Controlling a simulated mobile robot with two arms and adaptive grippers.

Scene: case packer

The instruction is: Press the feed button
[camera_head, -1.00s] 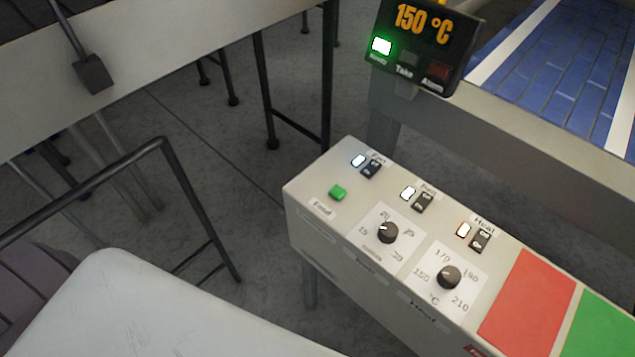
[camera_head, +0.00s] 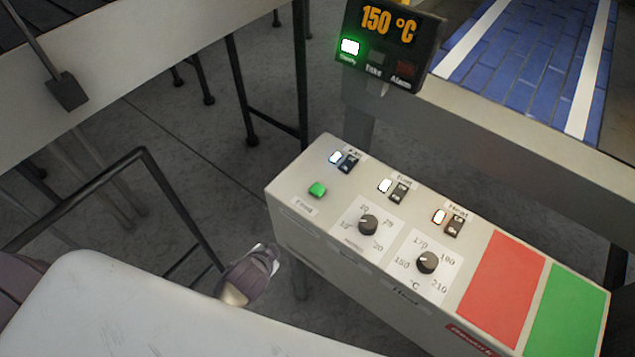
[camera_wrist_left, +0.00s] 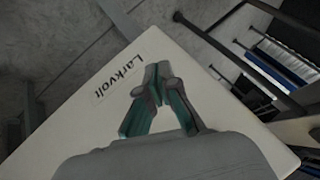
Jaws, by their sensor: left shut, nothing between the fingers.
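The green feed button (camera_head: 317,190) sits at the left end of the control box's top, above a label that looks like "Feed". My left gripper (camera_head: 268,252) shows in the head view just past the edge of a white surface, below and to the left of the button and apart from the box. In the left wrist view its fingers (camera_wrist_left: 158,80) meet at the tips, with nothing between them. My right gripper is not in view.
The control box (camera_head: 290,222) carries lit switches, two black knobs (camera_head: 368,225), a red panel (camera_head: 498,280) and a green panel (camera_head: 568,310). A display (camera_head: 390,45) reads 150 °C with a green light lit. A black rail (camera_head: 75,195) stands left.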

